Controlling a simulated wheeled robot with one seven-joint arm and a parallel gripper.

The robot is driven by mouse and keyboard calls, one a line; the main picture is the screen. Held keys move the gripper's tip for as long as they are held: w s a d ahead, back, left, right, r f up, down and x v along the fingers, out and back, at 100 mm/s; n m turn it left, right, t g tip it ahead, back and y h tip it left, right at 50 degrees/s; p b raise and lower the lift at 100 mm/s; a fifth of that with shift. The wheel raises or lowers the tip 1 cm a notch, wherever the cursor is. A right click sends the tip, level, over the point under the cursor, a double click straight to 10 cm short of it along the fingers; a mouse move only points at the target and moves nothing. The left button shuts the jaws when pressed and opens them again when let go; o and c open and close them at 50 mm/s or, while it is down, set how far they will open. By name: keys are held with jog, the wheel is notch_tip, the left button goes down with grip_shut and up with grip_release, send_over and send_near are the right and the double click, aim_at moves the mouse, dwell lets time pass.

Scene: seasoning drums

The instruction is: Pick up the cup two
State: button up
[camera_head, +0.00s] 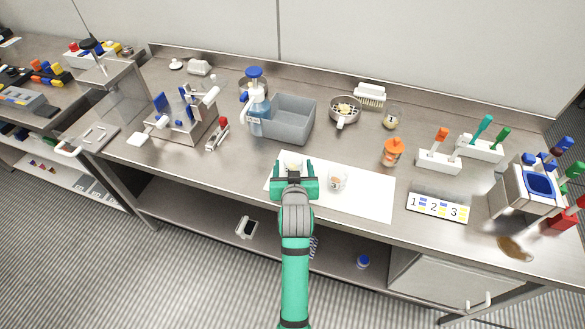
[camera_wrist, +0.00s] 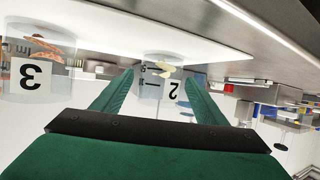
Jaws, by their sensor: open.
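My gripper (camera_head: 293,168) is open over the white mat (camera_head: 375,199), its fingers (camera_wrist: 157,82) pointing toward the back of the counter. In the wrist view, clear cup material (camera_wrist: 158,62) with pale yellow pieces shows between and beyond the fingertips. Labels reading 1 and 2 (camera_wrist: 173,90) show there; I cannot tell if this is one cup or two overlapping. In the head view, a pale-filled cup (camera_head: 292,160) sits between the fingers, partly hidden. Cup three (camera_wrist: 28,73), with reddish-brown contents, stands left in the wrist view. A clear cup (camera_head: 338,182) stands right of my gripper.
A grey bin (camera_head: 289,128) and a blue pump bottle (camera_head: 258,112) stand behind the mat. A numbered card (camera_head: 437,207), an orange-topped bottle (camera_head: 393,152) and spatula holders (camera_head: 438,160) are to the right. The mat's right part is bare.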

jog(key=shift+w+f, duration=0.2)
jog(key=shift+w, duration=0.3)
jog(key=c, duration=1.2)
jog(key=shift+o, duration=0.2)
jog(key=shift+r, duration=0.15)
